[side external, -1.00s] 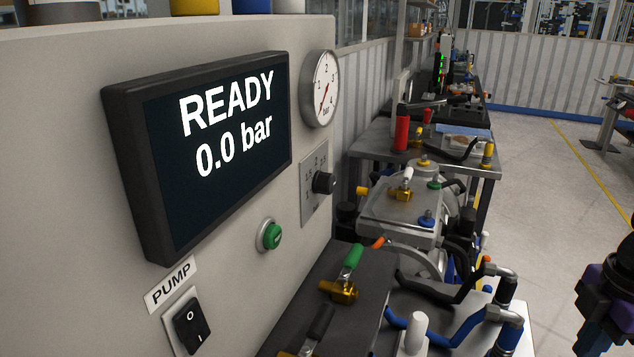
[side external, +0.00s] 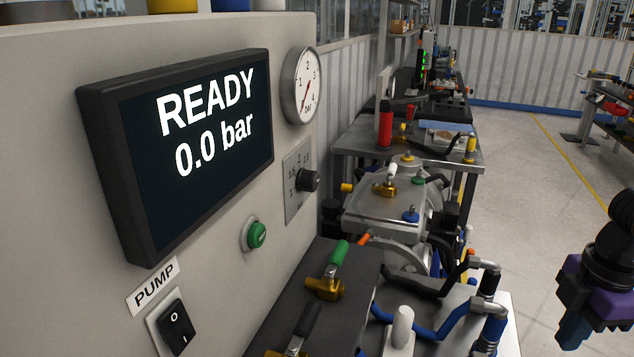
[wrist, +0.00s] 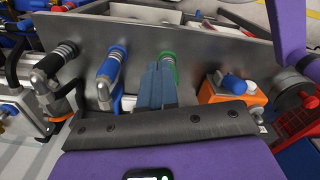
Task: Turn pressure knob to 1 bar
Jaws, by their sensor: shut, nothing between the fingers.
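The pressure knob (side external: 308,181) is a black round knob on a light plate with a printed scale, on the grey panel. The dial gauge (side external: 302,86) above it has its red needle pointing to the low left. The display (side external: 197,150) reads "READY 0.0 bar". My gripper (side external: 572,332) is purple with blue fingers, at the far right of the side view, well apart from the knob. In the wrist view its blue fingers (wrist: 157,84) are together and empty, in front of a green-ringed fitting. The knob is not in the wrist view.
A green button (side external: 256,235) and the pump switch (side external: 176,325) sit on the panel. A green-handled brass valve (side external: 326,287) and blue hoses (side external: 432,328) stand below, near the drive unit (side external: 395,215). Open floor lies between the unit and my gripper.

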